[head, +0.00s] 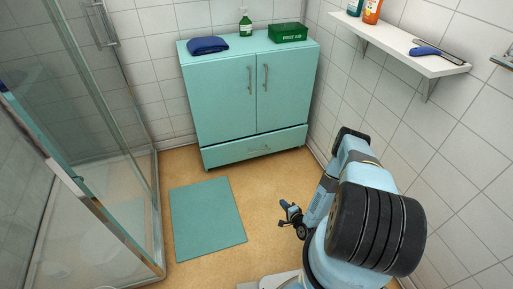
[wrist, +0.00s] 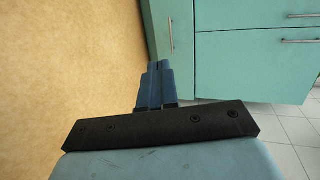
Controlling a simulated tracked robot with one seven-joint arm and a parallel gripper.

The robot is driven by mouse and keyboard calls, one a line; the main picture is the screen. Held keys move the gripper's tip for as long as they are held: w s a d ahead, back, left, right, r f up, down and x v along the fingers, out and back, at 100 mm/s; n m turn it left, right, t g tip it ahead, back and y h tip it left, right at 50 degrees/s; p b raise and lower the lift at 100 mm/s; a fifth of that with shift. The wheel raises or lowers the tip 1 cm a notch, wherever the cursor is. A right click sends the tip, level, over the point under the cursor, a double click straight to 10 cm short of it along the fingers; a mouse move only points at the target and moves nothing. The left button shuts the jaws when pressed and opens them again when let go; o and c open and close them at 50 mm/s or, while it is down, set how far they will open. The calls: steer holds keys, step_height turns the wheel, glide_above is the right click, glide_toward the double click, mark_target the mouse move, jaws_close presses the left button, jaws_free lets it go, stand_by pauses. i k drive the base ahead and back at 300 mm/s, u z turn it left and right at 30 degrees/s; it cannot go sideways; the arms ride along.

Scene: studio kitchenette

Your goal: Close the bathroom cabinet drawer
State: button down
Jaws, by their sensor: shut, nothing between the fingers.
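The teal bathroom cabinet (head: 225,100) stands against the back wall, its two upper doors shut. Its drawer (head: 235,152) is the wide low front below them, with a small handle. The drawer front seems to stand a little proud of the doors; how far is hard to tell. My gripper (head: 288,212) is low over the floor in front of the cabinet, apart from it, shut and empty. In the wrist view, my gripper (wrist: 159,66) points toward the drawer (wrist: 183,45), which lies beyond the fingertips and is partly hidden. The cabinet doors (wrist: 250,65) fill the right there.
A teal mat (head: 207,218) lies on the tan floor, left of my gripper. A glass shower enclosure (head: 110,130) is on the left. A wall shelf (head: 400,50) juts out on the right. A blue towel (head: 208,45), soap bottle (head: 245,24) and green box (head: 288,33) sit on the cabinet.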

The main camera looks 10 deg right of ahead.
mark_target(220, 153)
steer(key=u, duration=0.6)
steer(key=i, duration=1.3)
steer(key=u, duration=1.5)
steer(key=i, duration=0.1)
steer(key=z, duration=2.4)
steer(key=k, duration=0.9)
steer(key=u, duration=0.05)
steer(key=i, duration=0.3)
steer(key=z, duration=0.1)
